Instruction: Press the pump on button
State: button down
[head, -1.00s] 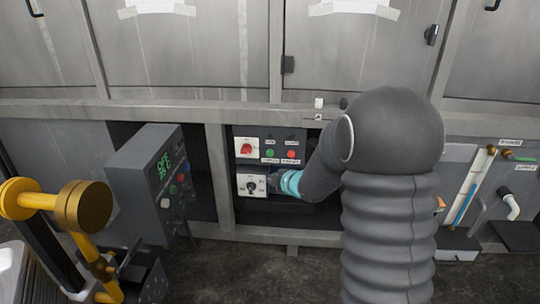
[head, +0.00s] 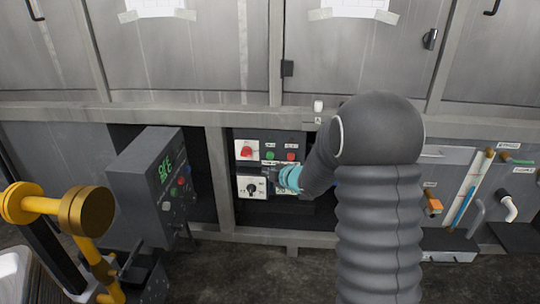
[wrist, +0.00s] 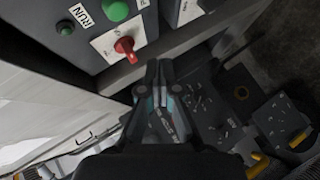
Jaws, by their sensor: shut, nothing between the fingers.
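In the head view a dark panel under the ledge has a green button (head: 270,156), a red button (head: 291,156) and a red rotary switch (head: 246,150) on a white plate. Small labels sit by the buttons, too small to read. My gripper's tips in the head view are dark and hard to make out near the lower panel, left of the teal band. In the wrist view my gripper (wrist: 158,72) is shut and empty, its fingertips together. A green button (wrist: 115,10) beside a RUN label and a red switch (wrist: 125,48) lie ahead of the tips, apart from them.
A white plate with a black knob (head: 252,188) is below the red switch. A grey box (head: 143,170) with a green display stands at left, behind a yellow pipe (head: 85,207). Frame posts and a ledge (head: 200,113) surround the panel. Valves and pipes are at right.

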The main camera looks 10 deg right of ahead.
aim_at(271, 159)
jog(key=shift+w+d+p, duration=0.25)
jog(key=shift+w+p, duration=0.1)
jog(key=shift+w, duration=0.55)
jog(key=shift+w+d+p, duration=0.25)
jog(key=shift+w+p, duration=0.05)
jog(key=shift+w, duration=0.55)
jog(key=shift+w+d+p, duration=0.25)
jog(key=shift+w+p, duration=0.1)
jog(key=shift+w, duration=0.55)
jog(key=shift+w, duration=0.2)
jog(key=shift+w+d, duration=0.1)
jog(key=shift+w, duration=0.1)
jog(key=shift+w+d, duration=0.15)
jog(key=shift+w, duration=0.35)
jog(key=shift+s, duration=0.1)
dwell(0.4)
jog(key=shift+s+a+b, duration=0.25)
jog(key=shift+s+b, duration=0.2)
jog(key=shift+s, duration=0.35)
